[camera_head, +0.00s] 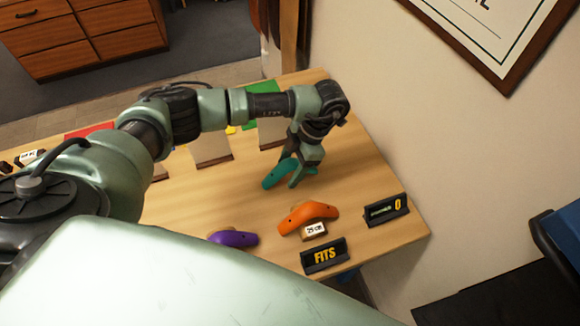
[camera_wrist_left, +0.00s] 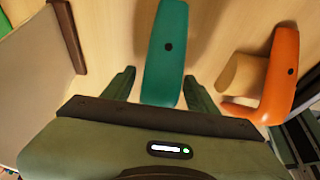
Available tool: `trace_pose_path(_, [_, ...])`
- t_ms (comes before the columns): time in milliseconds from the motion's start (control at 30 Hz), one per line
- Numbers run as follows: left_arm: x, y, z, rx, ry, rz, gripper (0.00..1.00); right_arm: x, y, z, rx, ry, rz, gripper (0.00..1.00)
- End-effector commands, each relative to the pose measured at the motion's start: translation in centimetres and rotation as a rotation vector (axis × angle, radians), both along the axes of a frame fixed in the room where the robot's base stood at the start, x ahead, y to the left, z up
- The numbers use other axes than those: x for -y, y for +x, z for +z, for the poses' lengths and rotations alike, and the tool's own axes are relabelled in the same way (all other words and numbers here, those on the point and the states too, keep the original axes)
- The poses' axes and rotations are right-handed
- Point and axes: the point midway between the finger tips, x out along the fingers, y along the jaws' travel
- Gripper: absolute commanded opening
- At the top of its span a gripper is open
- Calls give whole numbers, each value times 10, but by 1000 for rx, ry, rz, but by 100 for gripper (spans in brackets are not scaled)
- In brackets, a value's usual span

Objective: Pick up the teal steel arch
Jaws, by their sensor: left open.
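The teal steel arch (camera_head: 277,175) lies on the wooden table near its right part. It also shows in the left wrist view (camera_wrist_left: 166,45), running lengthwise between the two fingers. My left gripper (camera_head: 299,180) is right at the arch, pointing down. In the left wrist view the open fingers (camera_wrist_left: 160,88) stand on either side of the arch, with a small gap at each side. My right gripper is not in view.
An orange arch (camera_head: 308,216) rests on a block labelled 25 cm, close to the right of the teal arch. Upright panels (camera_head: 212,150) stand behind.

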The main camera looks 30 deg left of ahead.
Motion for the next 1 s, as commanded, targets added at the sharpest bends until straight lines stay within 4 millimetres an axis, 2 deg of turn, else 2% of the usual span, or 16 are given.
trace_pose_path(167, [0, 0, -1, 0, 0, 0, 58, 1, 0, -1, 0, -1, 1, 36])
trace_pose_path(333, [0, 0, -1, 1, -1, 0, 14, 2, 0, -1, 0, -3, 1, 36])
trace_pose_path(400, [0, 0, 0, 1, -1, 0, 0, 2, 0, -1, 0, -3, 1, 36])
trace_pose_path(767, [0, 1, 3, 2, -1, 0, 0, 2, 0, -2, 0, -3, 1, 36])
trace_pose_path(867, [0, 2, 9, 4, -2, 0, 0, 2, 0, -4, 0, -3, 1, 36])
trace_pose_path(1000, [0, 2, 27, 6, -1, -1, 0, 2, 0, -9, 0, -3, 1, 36])
